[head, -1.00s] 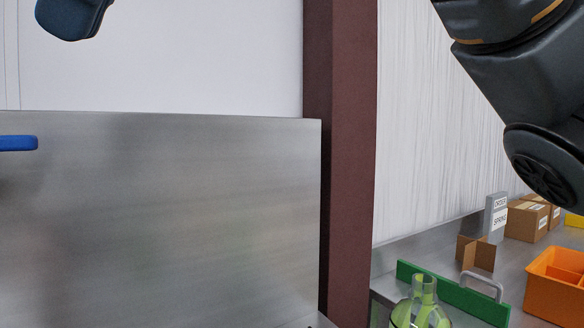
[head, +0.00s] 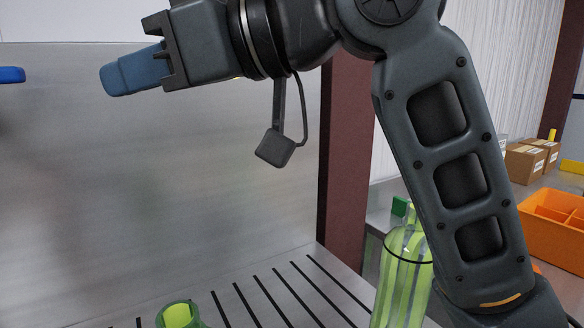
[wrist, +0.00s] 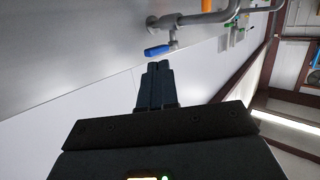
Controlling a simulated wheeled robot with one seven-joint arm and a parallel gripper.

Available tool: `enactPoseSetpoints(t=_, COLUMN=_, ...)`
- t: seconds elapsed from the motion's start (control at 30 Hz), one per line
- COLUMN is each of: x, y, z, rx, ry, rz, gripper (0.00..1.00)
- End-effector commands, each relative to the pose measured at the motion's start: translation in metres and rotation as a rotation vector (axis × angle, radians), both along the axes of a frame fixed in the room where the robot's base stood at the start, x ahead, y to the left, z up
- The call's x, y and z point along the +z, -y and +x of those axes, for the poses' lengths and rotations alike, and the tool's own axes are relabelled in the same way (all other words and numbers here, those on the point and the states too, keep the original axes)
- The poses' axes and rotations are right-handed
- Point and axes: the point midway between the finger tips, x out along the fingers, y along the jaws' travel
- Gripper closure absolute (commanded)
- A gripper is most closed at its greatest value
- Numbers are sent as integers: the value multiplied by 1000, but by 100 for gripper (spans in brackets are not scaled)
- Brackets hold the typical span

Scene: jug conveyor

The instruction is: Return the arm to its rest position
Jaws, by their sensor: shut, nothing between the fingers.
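My gripper (head: 104,80) is shut and empty. Its blue-grey fingers point left in the head view, held up in front of the steel back panel (head: 200,190). In the wrist view my gripper (wrist: 157,66) shows its two fingers side by side with nothing between them. My arm stretches across the upper middle of the head view and bends down at the right. No held object shows.
A clear green-striped vessel (head: 395,290) stands beside my arm, partly hidden by it. A green opening (head: 178,315) shows at the bottom edge, near a slotted steel surface (head: 300,285). An orange bin (head: 545,235) and cartons (head: 525,160) are right. A blue handle (wrist: 158,50) lies beyond the fingertips.

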Motion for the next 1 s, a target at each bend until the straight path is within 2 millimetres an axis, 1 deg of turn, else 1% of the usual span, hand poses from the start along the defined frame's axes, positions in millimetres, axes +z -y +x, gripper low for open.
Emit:
enactPoseSetpoints(t=0.03, x=-14, y=3, z=6, rx=-25, ry=-36, rz=48, gripper=100)
enactPoseSetpoints(t=0.17, x=-42, y=14, z=20, rx=-106, ry=-103, rz=170, gripper=100)
enactPoseSetpoints(t=0.3, x=-77, y=31, z=33, rx=-208, ry=-170, rz=285, gripper=100)
enactPoseSetpoints(t=0.37, x=-93, y=39, z=37, rx=-256, ry=-197, rz=329, gripper=100)
enactPoseSetpoints(t=0.53, x=-143, y=67, z=43, rx=-403, ry=-263, rz=435, gripper=100)
enactPoseSetpoints(t=0.67, x=-184, y=92, z=41, rx=-525, ry=-304, rz=495, gripper=100)
enactPoseSetpoints(t=0.77, x=-216, y=112, z=34, rx=-621, ry=-327, rz=529, gripper=100)
enactPoseSetpoints(t=0.8, x=-230, y=120, z=30, rx=-660, ry=-336, rz=539, gripper=100)
enactPoseSetpoints(t=0.87, x=-248, y=133, z=23, rx=-718, ry=-345, rz=552, gripper=100)
enactPoseSetpoints(t=1.0, x=-292, y=164, z=0, rx=-856, ry=-359, rz=563, gripper=100)
